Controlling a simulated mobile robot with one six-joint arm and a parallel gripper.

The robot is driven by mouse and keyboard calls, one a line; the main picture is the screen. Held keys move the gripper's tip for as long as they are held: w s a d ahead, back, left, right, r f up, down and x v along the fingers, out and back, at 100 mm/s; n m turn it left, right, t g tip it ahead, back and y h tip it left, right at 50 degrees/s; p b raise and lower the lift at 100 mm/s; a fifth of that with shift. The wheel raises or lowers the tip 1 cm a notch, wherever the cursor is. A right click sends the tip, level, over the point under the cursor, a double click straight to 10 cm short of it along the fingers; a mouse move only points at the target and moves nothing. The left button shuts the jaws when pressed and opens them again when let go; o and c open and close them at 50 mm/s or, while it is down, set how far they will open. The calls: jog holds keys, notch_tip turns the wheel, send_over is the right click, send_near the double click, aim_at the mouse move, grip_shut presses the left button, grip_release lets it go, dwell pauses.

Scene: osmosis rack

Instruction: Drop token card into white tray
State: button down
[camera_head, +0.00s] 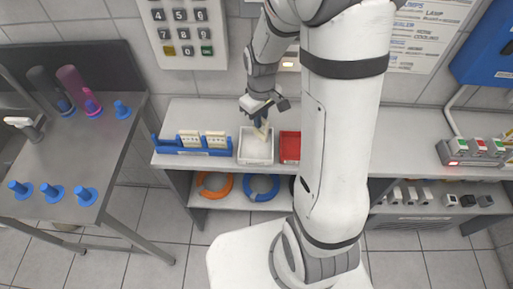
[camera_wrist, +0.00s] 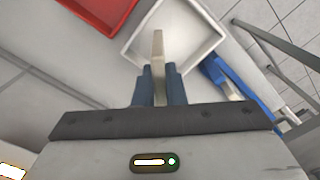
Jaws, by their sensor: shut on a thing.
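The token card (camera_wrist: 158,72) is a thin beige piece, seen nearly edge-on in the wrist view. My gripper (camera_wrist: 160,85) is shut on it with its two blue fingers. In the head view my gripper (camera_head: 259,121) points down over the white tray (camera_head: 256,158), and the card shows as a small pale piece at its tip. The white tray also shows in the wrist view (camera_wrist: 197,30), behind the card. I see nothing lying in the visible part of the tray. The height of the card above the tray floor is hard to tell.
A red tray (camera_head: 290,147) stands right of the white tray. A blue rack (camera_head: 180,150) with pale cards stands to its left. A keypad (camera_head: 184,32) hangs on the wall behind. A steel table (camera_head: 60,150) with blue pegs is at far left.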

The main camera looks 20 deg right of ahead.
jog(key=c, duration=1.4)
grip_release()
notch_tip(320, 180, up, 8)
jog(key=shift+f+b, duration=0.1)
jog(key=shift+b, duration=0.25)
jog(key=s+r+m+t, duration=0.1)
jog(key=s+r+m, duration=0.1)
jog(key=s+r, duration=0.2)
jog(key=s+r+m+t, duration=0.2)
jog(key=s+r+m, duration=0.1)
jog(key=s, duration=0.7)
jog(key=shift+v, duration=0.8)
